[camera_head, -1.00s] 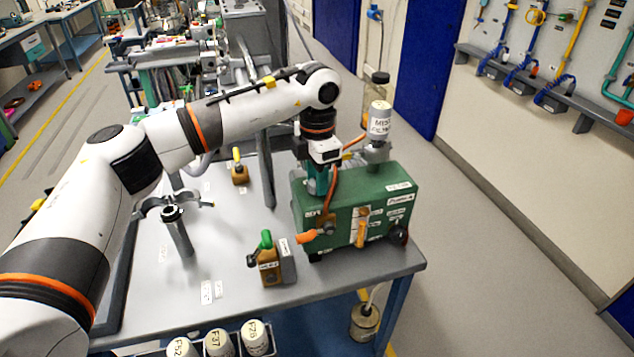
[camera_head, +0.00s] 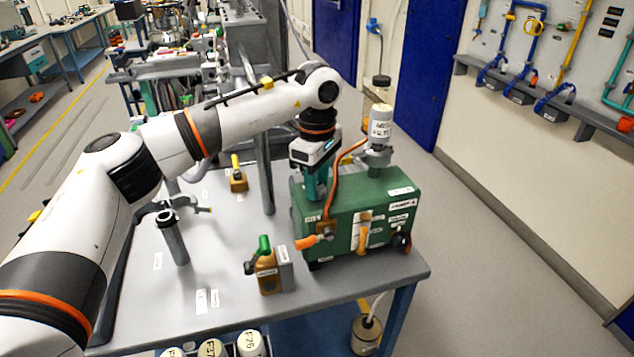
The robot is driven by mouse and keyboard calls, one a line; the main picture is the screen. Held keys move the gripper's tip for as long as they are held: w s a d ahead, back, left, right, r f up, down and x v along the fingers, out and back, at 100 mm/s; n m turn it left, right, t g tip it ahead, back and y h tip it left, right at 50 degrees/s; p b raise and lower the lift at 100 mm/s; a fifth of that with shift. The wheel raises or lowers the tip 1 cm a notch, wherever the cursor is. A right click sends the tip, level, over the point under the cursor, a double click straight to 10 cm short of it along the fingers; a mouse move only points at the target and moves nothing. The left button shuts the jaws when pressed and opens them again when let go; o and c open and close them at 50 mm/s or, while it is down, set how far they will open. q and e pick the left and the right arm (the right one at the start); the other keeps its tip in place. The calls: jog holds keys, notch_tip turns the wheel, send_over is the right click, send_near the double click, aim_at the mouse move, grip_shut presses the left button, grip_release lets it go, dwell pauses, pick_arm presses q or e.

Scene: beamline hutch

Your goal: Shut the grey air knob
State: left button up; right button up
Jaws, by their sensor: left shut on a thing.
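The green pump box (camera_head: 352,228) stands on the right part of the grey bench (camera_head: 215,275). My left gripper (camera_head: 314,190) points straight down at the left end of its top. Its teal fingers are shut at the top face, where the grey air knob sits between them, hidden from this view by the fingers. An orange handle (camera_head: 306,242) and a yellow-orange lever (camera_head: 362,241) are on the pump's front side. My right gripper is not in view.
A labelled white canister (camera_head: 380,121) rises from the pump top, close right of my gripper. An orange hose (camera_head: 333,190) runs beside the fingers. A small green-handled valve block (camera_head: 267,272) and a clamp stand (camera_head: 173,240) stand on the bench.

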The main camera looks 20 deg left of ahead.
pick_arm(q)
jog(key=m, duration=0.6)
jog(key=shift+r, duration=0.1)
jog(key=shift+m, duration=0.4)
jog(key=o, duration=1)
notch_tip(320, 180, up, 12)
jog(key=shift+f+b, duration=0.1)
jog(key=shift+b, duration=0.85)
